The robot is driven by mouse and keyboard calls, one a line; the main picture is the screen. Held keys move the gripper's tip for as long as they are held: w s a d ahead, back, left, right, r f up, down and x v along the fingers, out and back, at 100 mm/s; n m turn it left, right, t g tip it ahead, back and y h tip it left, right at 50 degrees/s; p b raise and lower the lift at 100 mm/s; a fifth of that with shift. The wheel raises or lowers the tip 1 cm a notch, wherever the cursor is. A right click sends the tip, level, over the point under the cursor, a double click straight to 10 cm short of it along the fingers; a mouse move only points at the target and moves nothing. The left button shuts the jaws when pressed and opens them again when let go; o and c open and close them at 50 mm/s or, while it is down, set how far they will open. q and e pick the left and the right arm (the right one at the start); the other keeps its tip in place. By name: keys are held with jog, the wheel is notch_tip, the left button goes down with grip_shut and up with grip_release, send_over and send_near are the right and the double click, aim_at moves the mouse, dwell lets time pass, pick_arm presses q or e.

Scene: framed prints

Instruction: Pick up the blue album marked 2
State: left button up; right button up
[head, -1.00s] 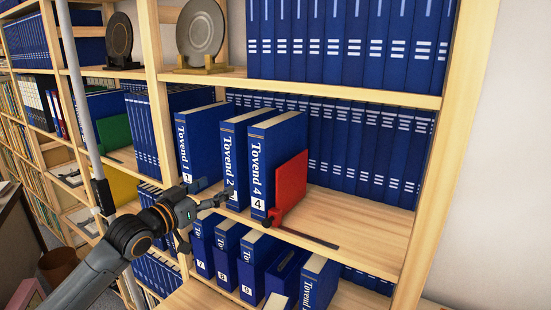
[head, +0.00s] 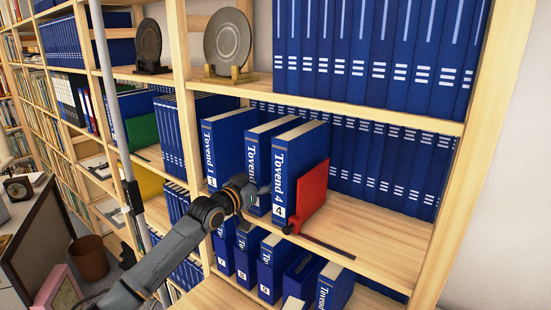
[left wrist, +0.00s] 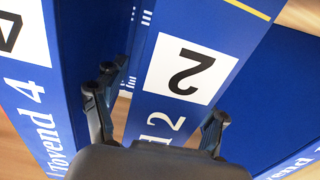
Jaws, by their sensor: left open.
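The blue album marked 2 (head: 252,160) stands upright on the middle shelf between the blue album marked 1 (head: 209,150) and the blue album marked 4 (head: 280,170). In the head view my left gripper (head: 262,190) is in front of its lower spine and hides its number. In the left wrist view the album's white label with the 2 (left wrist: 180,70) appears upside down, ahead of my open left gripper (left wrist: 165,93). One finger is on the album 4 side, the other on the opposite side of the spine. Contact cannot be told. My right gripper is not in view.
A red bookend (head: 313,190) stands against album 4. Free shelf board (head: 375,235) lies to its right. More blue albums (head: 245,250) stand on the shelf below. Dark plates on stands (head: 228,45) are above left.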

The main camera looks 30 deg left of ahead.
pick_arm(q)
jog(key=shift+w+d, duration=0.1)
jog(key=shift+w, duration=0.9)
jog(key=shift+s, duration=0.1)
jog(key=c, duration=0.4)
grip_shut()
jog(key=shift+r, duration=0.15)
